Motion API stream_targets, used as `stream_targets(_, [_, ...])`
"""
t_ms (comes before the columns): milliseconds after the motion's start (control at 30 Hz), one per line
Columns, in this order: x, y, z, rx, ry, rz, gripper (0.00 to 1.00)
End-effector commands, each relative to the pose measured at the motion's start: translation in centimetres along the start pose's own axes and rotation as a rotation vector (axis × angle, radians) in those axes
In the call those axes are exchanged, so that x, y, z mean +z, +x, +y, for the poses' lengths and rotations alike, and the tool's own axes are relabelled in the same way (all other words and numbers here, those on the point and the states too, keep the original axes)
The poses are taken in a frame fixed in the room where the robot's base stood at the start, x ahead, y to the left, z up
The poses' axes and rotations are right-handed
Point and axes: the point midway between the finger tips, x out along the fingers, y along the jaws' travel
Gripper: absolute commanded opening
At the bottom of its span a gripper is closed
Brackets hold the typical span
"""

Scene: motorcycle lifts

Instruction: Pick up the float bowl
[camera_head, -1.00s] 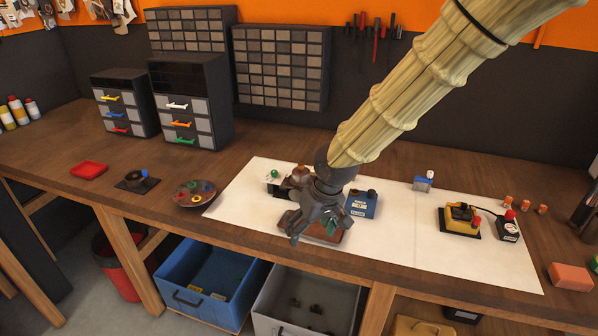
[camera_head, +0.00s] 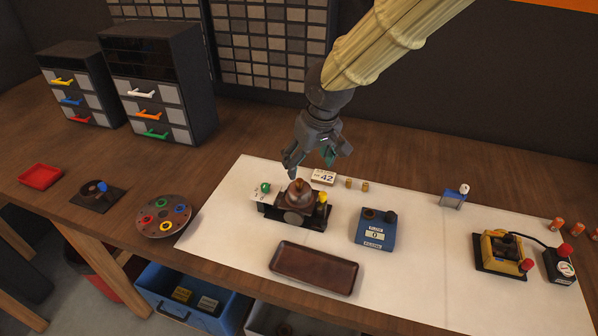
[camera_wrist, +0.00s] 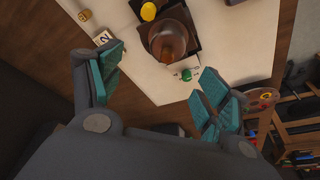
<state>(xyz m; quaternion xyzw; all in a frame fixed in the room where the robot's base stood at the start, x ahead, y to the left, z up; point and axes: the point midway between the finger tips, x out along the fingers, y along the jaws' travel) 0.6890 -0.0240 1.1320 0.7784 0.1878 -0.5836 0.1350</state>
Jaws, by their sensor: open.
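What looks like the float bowl (camera_head: 298,193), a rounded brown metal piece with a small tip on top, sits on a black fixture (camera_head: 264,210) on the white sheet. It also shows in the wrist view (camera_wrist: 172,40), beyond the fingertips near the top. My gripper (camera_head: 311,162) is above and slightly behind it, pointing down, with nothing between its fingers. In the wrist view my gripper (camera_wrist: 155,88) has its teal pads wide apart. The fingertips do not appear to touch the piece.
A brown tray (camera_head: 314,268) lies empty in front of the fixture. A blue gauge box (camera_head: 375,230) stands to the right. A round dish (camera_head: 163,216) is left.

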Motion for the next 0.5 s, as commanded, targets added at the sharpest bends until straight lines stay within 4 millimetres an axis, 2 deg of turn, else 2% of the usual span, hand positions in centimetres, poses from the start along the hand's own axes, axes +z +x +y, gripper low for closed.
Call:
stream_targets(167, [0.9,0.2,-0.8,0.006,-0.008,0.008,0.77])
stream_targets(333, [1.2,2.2,-1.2,0.007,-0.01,0.01,0.77])
stream_targets(500, [0.1,4.8,-0.7,0.0,-0.009,0.002,0.77])
